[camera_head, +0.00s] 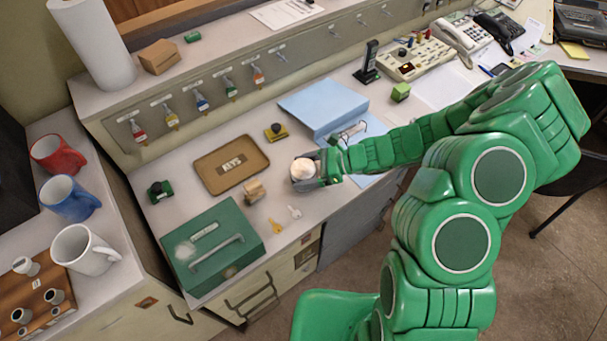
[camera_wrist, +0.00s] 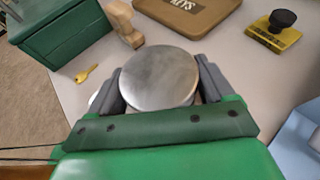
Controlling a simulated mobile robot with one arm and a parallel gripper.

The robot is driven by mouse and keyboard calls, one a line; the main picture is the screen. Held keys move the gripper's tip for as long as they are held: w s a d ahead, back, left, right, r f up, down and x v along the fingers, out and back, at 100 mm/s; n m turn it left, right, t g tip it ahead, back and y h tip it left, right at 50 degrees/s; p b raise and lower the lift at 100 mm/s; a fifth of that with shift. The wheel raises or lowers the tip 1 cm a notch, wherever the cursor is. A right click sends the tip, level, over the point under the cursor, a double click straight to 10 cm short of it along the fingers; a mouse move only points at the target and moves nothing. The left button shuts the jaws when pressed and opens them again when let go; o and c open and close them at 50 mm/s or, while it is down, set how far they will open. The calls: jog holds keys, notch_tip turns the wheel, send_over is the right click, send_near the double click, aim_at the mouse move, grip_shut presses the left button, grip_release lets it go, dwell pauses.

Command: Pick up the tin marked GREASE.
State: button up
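A round tin (camera_wrist: 160,78) with a plain metal lid sits between the two grey fingers of my gripper (camera_wrist: 160,85) in the wrist view. In the head view the tin (camera_head: 303,168) is at the front part of the desk, with my gripper (camera_head: 317,172) around it from the right. One finger is on each side of the tin, close to its edge; I cannot tell whether both press on it. No lettering on the tin can be read, and its side is mostly hidden. I cannot tell whether it rests on the desk.
The desk's front edge is near.

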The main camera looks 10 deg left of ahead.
jog(key=c, duration=0.6)
jog(key=shift+o, duration=0.2)
jog(key=shift+r, duration=0.15)
